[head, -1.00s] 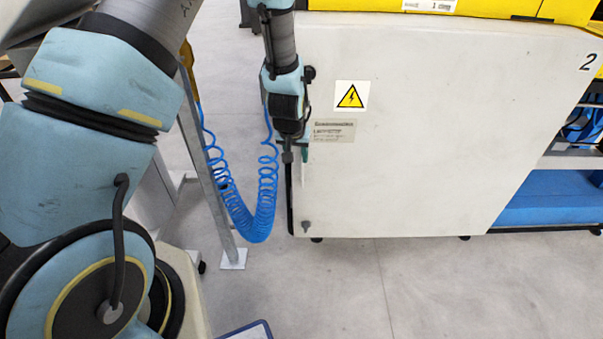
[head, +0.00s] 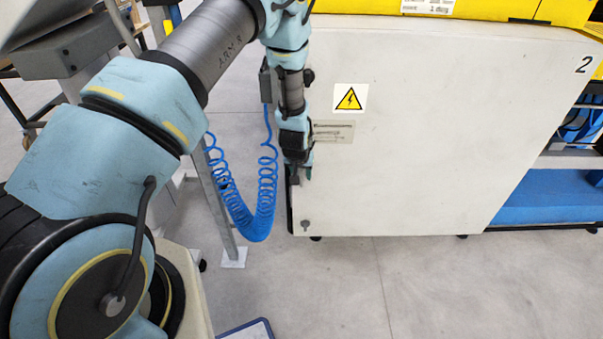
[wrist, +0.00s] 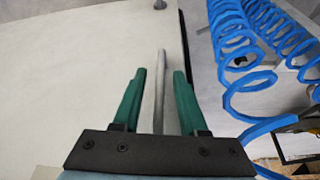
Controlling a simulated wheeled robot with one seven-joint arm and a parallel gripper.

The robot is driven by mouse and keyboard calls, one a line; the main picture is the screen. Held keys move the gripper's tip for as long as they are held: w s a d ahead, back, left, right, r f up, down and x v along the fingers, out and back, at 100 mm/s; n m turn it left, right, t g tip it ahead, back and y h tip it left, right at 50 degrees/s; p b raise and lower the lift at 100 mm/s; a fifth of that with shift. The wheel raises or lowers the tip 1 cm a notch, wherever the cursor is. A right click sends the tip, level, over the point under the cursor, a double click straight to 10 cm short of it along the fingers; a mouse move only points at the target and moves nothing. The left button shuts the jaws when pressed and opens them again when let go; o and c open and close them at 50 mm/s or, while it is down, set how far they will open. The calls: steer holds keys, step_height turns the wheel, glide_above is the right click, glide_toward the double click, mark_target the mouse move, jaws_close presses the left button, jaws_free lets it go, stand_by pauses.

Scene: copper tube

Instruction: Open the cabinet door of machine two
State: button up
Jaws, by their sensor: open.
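The cabinet door (head: 430,130) of machine two is a large off-white panel with a yellow warning sign and looks shut. It also shows in the wrist view (wrist: 75,80). A thin metal bar handle (wrist: 161,62) runs along the door near its dark edge. My gripper (wrist: 160,74) is open, its two green fingers on either side of the handle, with gaps visible on both sides. In the head view my gripper (head: 298,177) is at the door's left edge, and the handle is hidden behind it. Whether the fingers touch the door is unclear.
A coiled blue hose (head: 250,205) hangs just left of the door, close to my wrist; it also shows in the wrist view (wrist: 240,60). A grey post (head: 222,205) stands beyond it. A small knob (head: 305,224) sits low on the door. The floor in front is clear.

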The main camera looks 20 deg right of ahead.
jaws_close()
stand_by(0.3)
stand_by(1.1)
